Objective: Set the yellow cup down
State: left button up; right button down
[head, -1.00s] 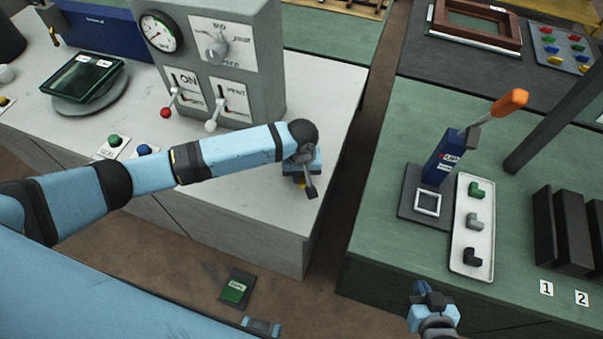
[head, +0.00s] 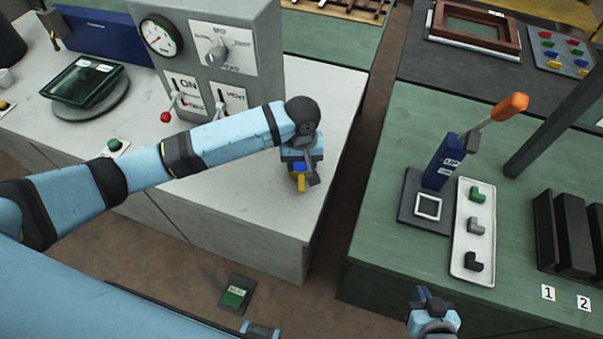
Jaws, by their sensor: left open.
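A small yellow cup (head: 301,185) shows at the right part of the white-topped counter (head: 255,215), mostly hidden by my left gripper. My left gripper (head: 305,177) is open and right at the cup, pointing down, with its fingers close around or beside it. I cannot tell whether a finger touches the cup, or whether its base rests fully on the counter. My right gripper (head: 431,296) is low in the view, in front of the green bench, away from the cup; its jaw state is unclear.
A grey control box (head: 218,60) with gauge and levers stands behind my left arm. A green-screened device (head: 82,82) is at the left. The green bench (head: 385,190) holds a white tray (head: 470,255) and a blue orange-handled press (head: 440,160). A floor gap separates both surfaces.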

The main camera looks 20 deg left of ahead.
pick_arm(q)
notch_tip(320, 180, up, 4)
jog(key=s+d+f+m+t+h, duration=0.1)
jog(key=s+d+f, duration=0.1)
jog(key=s+d+f+m+t+h, duration=0.1)
jog(key=s+d+f+h, duration=0.1)
jog(key=f, duration=0.1)
jog(key=s+d+f+m+t+h, duration=0.1)
jog(key=s+d+f+t+h, duration=0.1)
jog(key=f, duration=0.1)
jog(key=shift+s+d, duration=0.15)
jog(key=shift+s, duration=0.2)
jog(key=s+a+f+t, duration=0.1)
jog(key=s+a+f+m+t, duration=0.1)
jog(key=s, duration=0.1)
jog(key=s+a+f+t, duration=0.1)
jog(key=s+t, duration=0.1)
jog(key=shift+s+a+f+m, duration=0.1)
jog(key=shift+a+f+m, duration=0.2)
jog(key=shift+a+m, duration=0.1)
jog(key=s+a+f+m+t+y, duration=0.1)
jog(key=s+a+f+m+t, duration=0.1)
jog(key=s+a, duration=0.5)
jog(key=shift+s+a+t+y, duration=0.15)
jog(key=shift+s+t+y, duration=0.25)
jog(key=shift+s+t, duration=0.15)
